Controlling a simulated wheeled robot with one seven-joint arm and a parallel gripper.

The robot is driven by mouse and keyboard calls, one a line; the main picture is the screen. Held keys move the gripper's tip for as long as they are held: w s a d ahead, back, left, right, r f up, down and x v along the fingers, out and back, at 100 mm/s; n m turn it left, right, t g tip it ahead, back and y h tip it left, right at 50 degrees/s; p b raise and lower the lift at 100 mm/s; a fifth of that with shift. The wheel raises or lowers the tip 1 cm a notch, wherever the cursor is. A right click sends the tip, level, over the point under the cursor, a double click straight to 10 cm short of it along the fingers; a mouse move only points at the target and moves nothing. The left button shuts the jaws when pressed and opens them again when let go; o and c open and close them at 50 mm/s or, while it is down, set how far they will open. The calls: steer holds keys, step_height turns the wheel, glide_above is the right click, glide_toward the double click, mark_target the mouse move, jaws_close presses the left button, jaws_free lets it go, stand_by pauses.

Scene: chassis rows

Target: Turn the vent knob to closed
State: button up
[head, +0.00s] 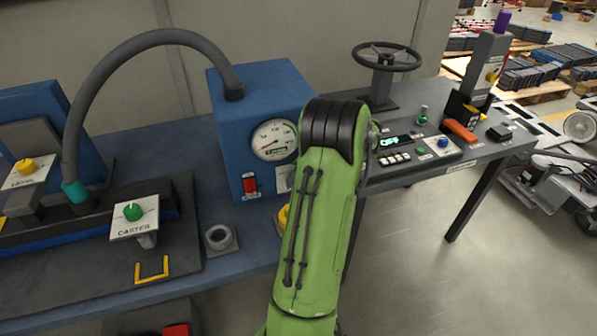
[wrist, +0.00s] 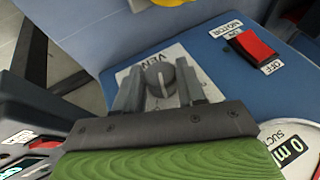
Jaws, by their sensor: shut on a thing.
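The vent knob (wrist: 158,76) is a dark grey knob on a white plate (wrist: 185,55) marked VENT, on the front of the blue box (head: 262,90). In the wrist view my gripper (wrist: 158,84) has a finger on each side of the knob and is shut on it. The knob's pointer and the position marks are partly hidden by the fingers, so I cannot tell its setting. In the head view my green arm covers the knob and gripper; only the left edge of the white plate shows.
A red motor switch (head: 249,184) and a round gauge (head: 273,139) share the box's front. A yellow part (head: 284,216) sits below it. A handwheel (head: 386,56) stands to the right.

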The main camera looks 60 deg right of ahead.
steer(key=t+p, duration=0.1)
steer(key=y+p, duration=0.1)
steer(key=p, duration=0.1)
steer(key=shift+s+d+r+m+t+y, duration=0.1)
steer(key=shift+s+d+m+t+y, duration=0.1)
steer(key=shift+s+m+t+y, duration=0.15)
steer(key=shift+f+m+t+y+p, duration=0.2)
steer(key=shift+t+y+p, duration=0.3)
steer(key=shift+t+p, duration=0.2)
steer(key=shift+f+m+t+y+p, duration=0.1)
steer(key=shift+m+t+y+p, duration=0.05)
steer(key=shift+t+y+p, duration=0.45)
steer(key=shift+w, duration=0.1)
steer(key=o, duration=1.1)
steer(key=shift+f, duration=0.1)
steer(key=shift+c, duration=0.2)
steer(key=p+v, duration=0.4)
steer(key=v, duration=1.1)
steer(key=shift+s+r, duration=0.25)
steer(key=shift+s, duration=0.1)
